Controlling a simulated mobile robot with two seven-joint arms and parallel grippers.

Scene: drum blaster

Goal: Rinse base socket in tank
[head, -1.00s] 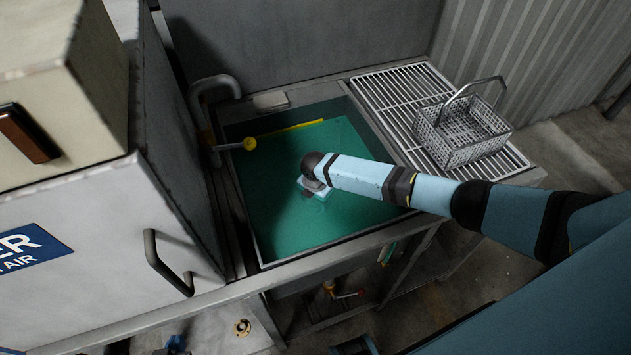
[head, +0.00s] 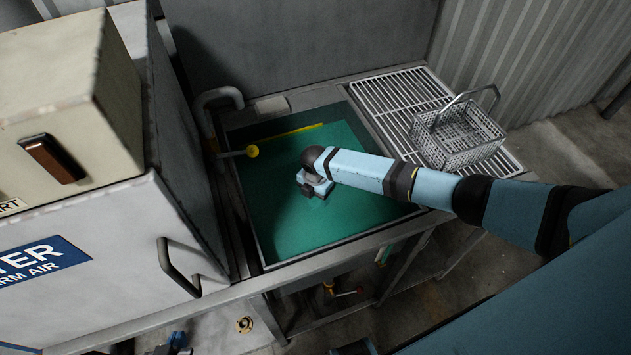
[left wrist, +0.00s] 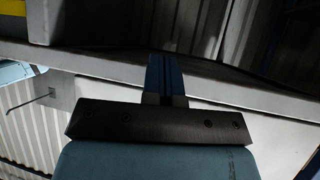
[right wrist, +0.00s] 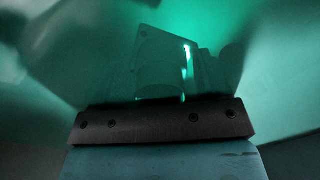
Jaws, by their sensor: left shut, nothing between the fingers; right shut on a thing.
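The tank (head: 262,225) holds green liquid and sits in the steel bench in the head view. My right arm reaches into it from the right, with its wrist at the liquid surface; the fingers below are hidden in that view. In the right wrist view my right gripper (right wrist: 165,75) is under the green liquid, shut on the base socket (right wrist: 160,80), a dim rounded shape whose details are blurred. My left gripper (head: 176,342) is at the bottom edge of the head view, below the bench front. In the left wrist view its blue fingers (left wrist: 163,75) are together and empty.
A yellow-ended pipe (head: 252,151) juts over the tank's left side. A wire basket (head: 457,134) stands on the slatted drain rack (head: 390,95) at right. A grey cabinet with a handle (head: 178,268) flanks the tank on the left.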

